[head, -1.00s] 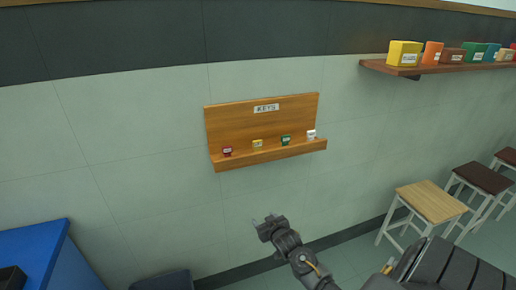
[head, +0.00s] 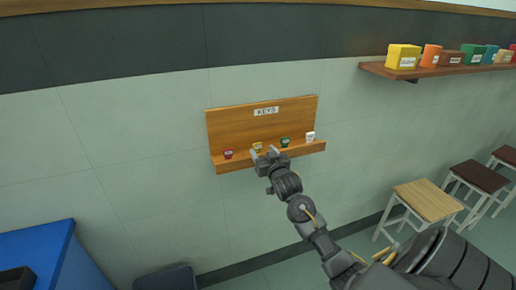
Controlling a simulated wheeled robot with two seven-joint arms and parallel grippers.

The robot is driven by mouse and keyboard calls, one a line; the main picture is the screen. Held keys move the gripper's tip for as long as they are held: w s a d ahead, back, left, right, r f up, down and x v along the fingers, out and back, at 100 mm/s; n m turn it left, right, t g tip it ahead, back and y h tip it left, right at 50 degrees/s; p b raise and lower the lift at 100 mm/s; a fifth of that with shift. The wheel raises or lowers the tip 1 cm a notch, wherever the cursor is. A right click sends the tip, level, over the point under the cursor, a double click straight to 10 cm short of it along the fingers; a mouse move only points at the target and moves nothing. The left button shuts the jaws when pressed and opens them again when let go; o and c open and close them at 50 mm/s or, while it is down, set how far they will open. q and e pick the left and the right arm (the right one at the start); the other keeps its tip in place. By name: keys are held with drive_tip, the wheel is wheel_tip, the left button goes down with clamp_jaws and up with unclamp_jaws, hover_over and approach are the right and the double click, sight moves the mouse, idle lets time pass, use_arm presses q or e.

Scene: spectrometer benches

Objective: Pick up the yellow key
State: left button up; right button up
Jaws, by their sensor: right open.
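The yellow key (head: 257,147) stands on the ledge of the wooden key rack (head: 229,125) on the wall, in the head view, second from the left. My right gripper (head: 264,152) is open just in front of the ledge, with its fingertips at the yellow key's lower part and a little to its right. It partly covers the ledge there. I cannot tell whether the fingers touch the key. My left gripper is out of view.
A red key (head: 228,154) is left of the yellow one; a green key (head: 285,142) and a white key (head: 310,137) are to its right. A shelf of coloured boxes (head: 430,70) is at upper right. Stools (head: 428,201) stand below it. A blue bench (head: 38,250) is at lower left.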

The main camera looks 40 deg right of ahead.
sight(258, 145)
drive_tip(key=shift+w+d+r+p, duration=0.15)
drive_tip(key=shift+w+r+p, duration=0.1)
drive_tip(key=shift+w+p, duration=0.15)
drive_tip(key=p+x, duration=0.1)
drive_tip(key=x, duration=0.2)
drive_tip(key=shift+w, duration=0.4)
drive_tip(key=shift+w+d+f+p, duration=0.1)
drive_tip(key=shift+w+f+p, duration=0.05)
drive_tip(key=shift+w+p, duration=0.25)
drive_tip(key=c, duration=1.1)
drive_tip(key=shift+o, duration=0.2)
